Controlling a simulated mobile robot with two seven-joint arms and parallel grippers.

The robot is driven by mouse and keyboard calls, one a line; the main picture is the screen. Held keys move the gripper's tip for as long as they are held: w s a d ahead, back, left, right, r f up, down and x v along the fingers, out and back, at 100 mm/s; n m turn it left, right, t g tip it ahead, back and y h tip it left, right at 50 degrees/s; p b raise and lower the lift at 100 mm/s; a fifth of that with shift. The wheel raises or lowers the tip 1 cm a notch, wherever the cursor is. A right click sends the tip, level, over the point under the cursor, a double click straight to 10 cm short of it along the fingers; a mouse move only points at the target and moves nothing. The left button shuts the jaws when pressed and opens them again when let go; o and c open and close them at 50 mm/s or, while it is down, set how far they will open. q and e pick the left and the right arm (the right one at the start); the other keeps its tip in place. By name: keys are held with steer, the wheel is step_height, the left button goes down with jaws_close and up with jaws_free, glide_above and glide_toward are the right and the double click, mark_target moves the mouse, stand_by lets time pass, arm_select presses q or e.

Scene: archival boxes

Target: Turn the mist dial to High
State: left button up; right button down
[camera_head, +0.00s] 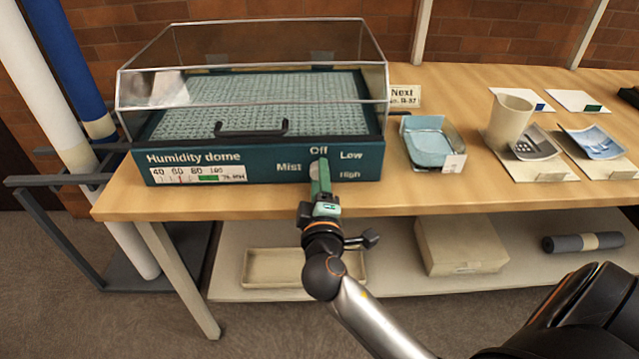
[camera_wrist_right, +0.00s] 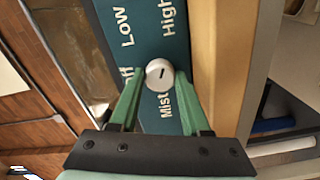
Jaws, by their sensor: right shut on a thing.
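The humidity dome (camera_head: 260,165) is a teal base with a clear cover, standing on the table. Its front panel has a mist dial, a pale round knob (camera_wrist_right: 160,74), with Off above it and Low and High to its right in the head view. My right gripper (camera_head: 320,166) is in front of the panel, its green fingers hiding much of the dial. In the right wrist view, the gripper (camera_wrist_right: 160,82) is shut on the knob's sides. A short dark mark on the knob slants toward the High side; I cannot tell which end is the pointer. My left gripper is out of view.
On the wooden table (camera_head: 400,195), right of the dome, are a clear-sided tray with blue contents (camera_head: 430,143), a beige cup (camera_head: 508,120) and small dishes. A low shelf holds a box (camera_head: 462,247). Rolls stand left.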

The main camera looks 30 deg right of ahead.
steer(key=shift+m, duration=0.4)
steer(key=shift+c, duration=1.8)
jaws_free()
